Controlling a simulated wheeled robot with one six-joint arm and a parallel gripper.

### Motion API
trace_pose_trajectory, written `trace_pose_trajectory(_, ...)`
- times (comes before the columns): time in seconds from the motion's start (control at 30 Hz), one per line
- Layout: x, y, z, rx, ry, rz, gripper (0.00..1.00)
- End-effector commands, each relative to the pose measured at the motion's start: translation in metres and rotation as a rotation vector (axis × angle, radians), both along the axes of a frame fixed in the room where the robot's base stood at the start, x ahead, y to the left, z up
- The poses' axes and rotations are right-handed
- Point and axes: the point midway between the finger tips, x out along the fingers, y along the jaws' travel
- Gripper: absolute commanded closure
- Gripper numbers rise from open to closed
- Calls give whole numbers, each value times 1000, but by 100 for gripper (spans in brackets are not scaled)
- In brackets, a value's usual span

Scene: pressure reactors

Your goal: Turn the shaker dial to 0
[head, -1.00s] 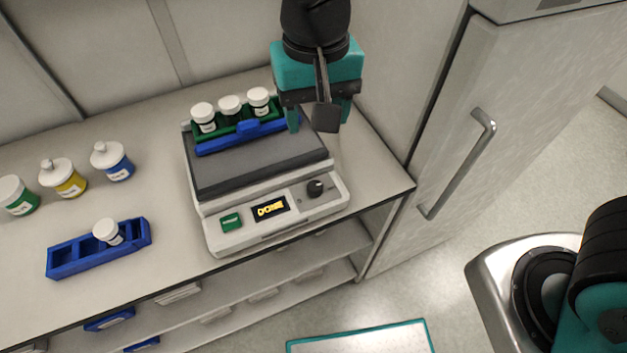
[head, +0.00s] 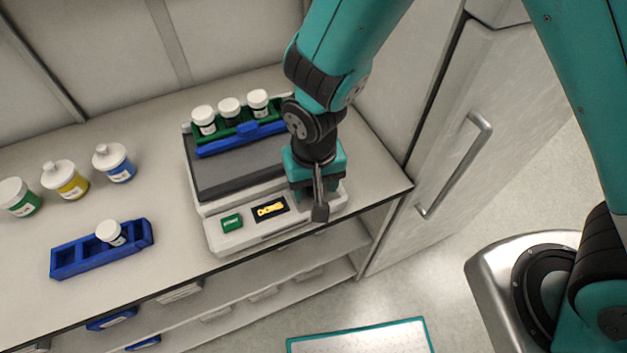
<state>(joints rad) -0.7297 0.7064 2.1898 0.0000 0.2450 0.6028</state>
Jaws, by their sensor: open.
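The shaker (head: 218,239) is a white box with a dark platform (head: 235,170) on the bench. Its front panel has a green button (head: 232,223) and a display (head: 270,209) with yellow letters that seem to read DONE. My gripper (head: 318,208) is over the right end of this panel, where the dial is. The dial is hidden behind my gripper, so its setting cannot be read. The jaws are open, and whether they touch the dial cannot be seen. A rack with several white-capped vials (head: 229,107) and a blue clamp bar (head: 243,138) sits at the platform's back.
Left of the shaker stand green (head: 20,198), yellow (head: 66,180) and blue (head: 115,163) jars. A blue rack (head: 72,258) with one white-capped vial (head: 111,232) lies in front of them. A tall cabinet with a handle (head: 458,165) rises at the right.

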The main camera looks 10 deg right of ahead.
Motion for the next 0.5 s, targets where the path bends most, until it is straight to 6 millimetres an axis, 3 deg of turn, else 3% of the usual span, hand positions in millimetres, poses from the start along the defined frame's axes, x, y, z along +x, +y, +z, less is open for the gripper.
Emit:
trace_pose_trajectory(0.27,0,0,-2,0,0,0,43)
trace_pose_trajectory(0.5,0,0,-1,0,0,0,93)
